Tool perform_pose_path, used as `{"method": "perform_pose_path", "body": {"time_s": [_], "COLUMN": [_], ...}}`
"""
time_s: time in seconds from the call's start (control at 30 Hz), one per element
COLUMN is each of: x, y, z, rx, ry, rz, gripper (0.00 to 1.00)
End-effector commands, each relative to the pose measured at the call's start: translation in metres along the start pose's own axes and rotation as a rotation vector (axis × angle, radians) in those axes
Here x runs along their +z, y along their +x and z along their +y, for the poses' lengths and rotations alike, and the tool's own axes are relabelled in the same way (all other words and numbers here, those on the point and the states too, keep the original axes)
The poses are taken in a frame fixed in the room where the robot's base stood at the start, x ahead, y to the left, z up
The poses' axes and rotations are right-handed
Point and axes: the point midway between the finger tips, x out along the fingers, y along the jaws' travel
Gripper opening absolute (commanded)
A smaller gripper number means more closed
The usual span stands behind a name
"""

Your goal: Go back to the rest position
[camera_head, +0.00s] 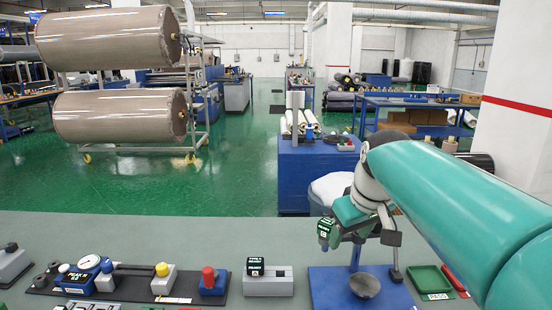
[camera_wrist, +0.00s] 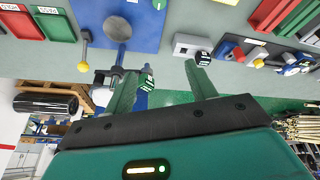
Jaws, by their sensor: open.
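My gripper (camera_head: 346,226) hangs above the right part of the grey worktop, over a blue stand (camera_head: 325,290) with a grey round dish (camera_head: 365,285). In the wrist view, its two green fingers stand apart, with a gap (camera_wrist: 160,68) between the tips. A small dark green labelled block (camera_head: 324,230) shows close beside the gripper; it also shows by the left finger in the wrist view (camera_wrist: 147,79). I cannot tell whether it touches the finger or what supports it.
A green tray (camera_head: 430,280) and a red tray (camera_head: 456,283) lie right of the stand. A black board (camera_head: 135,287) with gauges and knobs lies at left. The worktop behind these is mostly clear. Past its edge stand a blue cabinet (camera_head: 305,180) and large wrapped rolls (camera_head: 115,115).

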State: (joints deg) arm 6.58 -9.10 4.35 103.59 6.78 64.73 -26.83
Motion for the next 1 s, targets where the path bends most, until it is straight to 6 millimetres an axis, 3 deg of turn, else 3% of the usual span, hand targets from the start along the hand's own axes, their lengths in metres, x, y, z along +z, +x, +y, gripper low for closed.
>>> {"method": "perform_pose_path", "body": {"time_s": [0.23, 0.5, 0.7, 1.0], "x": [0.091, 0.179, 0.201, 0.201], "y": [-0.002, 0.021, 0.032, 0.032], "z": [-0.036, -0.065, -0.072, -0.072], "rx": [0.066, 0.1, 0.105, 0.104], "ry": [0.171, 0.335, 0.38, 0.38], "rz": [0.04, 0.093, 0.108, 0.107], "gripper": [0.56, 0.56, 0.56, 0.56]}}
